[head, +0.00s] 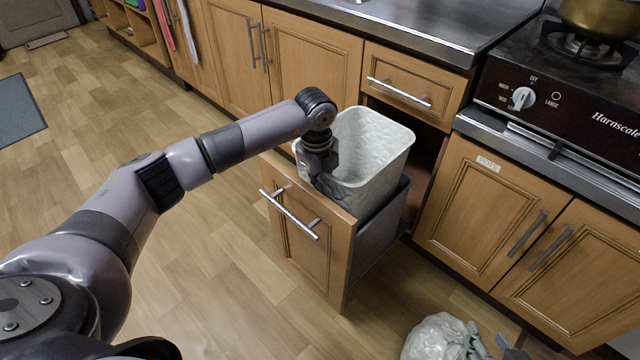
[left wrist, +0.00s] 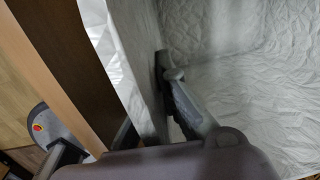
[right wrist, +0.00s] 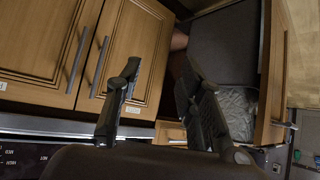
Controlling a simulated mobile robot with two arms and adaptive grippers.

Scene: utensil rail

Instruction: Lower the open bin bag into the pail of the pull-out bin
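The pail (head: 352,192) stands in the pull-out bin (head: 384,212). Wrinkled white bag material (head: 365,140) lines its inside and reaches the rim; the bottom is hidden. My left gripper (head: 322,180) is at the pail's near left rim, beside the pull-out's front panel. In the left wrist view one finger of my left gripper (left wrist: 180,95) lies inside against the pale wall, with wrinkled bag (left wrist: 260,60) beyond; the other finger is mostly hidden, so its grip is unclear. My right gripper (right wrist: 165,95) has its fingers apart, with nothing between them, low in front of the cabinet.
A bulging white bag (head: 435,338) lies at the bottom edge of the head view, close to my right gripper. The stove (head: 560,105) and cabinet doors (head: 490,210) stand to the right. The pull-out's front panel (head: 300,235) juts over open floor (head: 215,260).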

